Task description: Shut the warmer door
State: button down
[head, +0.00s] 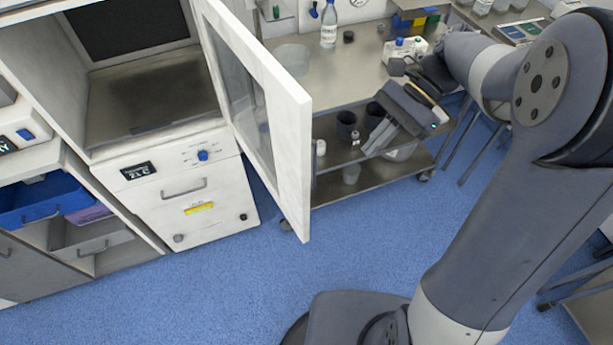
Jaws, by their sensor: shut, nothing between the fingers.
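The warmer (190,185) is a white cabinet on the left with an open, empty-looking chamber, a small display and a blue knob below it. Its door (291,130), white-framed with a glass pane, is hinged at the chamber's right side. It stands wide open, swung out toward me. My gripper (376,146) is to the right of the door, apart from it in the picture, with its fingers pointing down and to the left. The fingers are shut and hold nothing. The door's handle cannot be made out.
A steel cart (340,185) with bottles and cups stands behind the door and under my gripper. A shelf with a blue bin (45,200) is at the far left. The blue floor (240,275) in front of the warmer is clear.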

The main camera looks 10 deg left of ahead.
jog(key=s+a+r+p+x, duration=0.1)
jog(key=r+x, duration=0.1)
jog(key=x, duration=1)
jog(key=shift+s+a+f, duration=0.2)
jog(key=shift+s+a, duration=0.15)
jog(key=shift+a, duration=0.25)
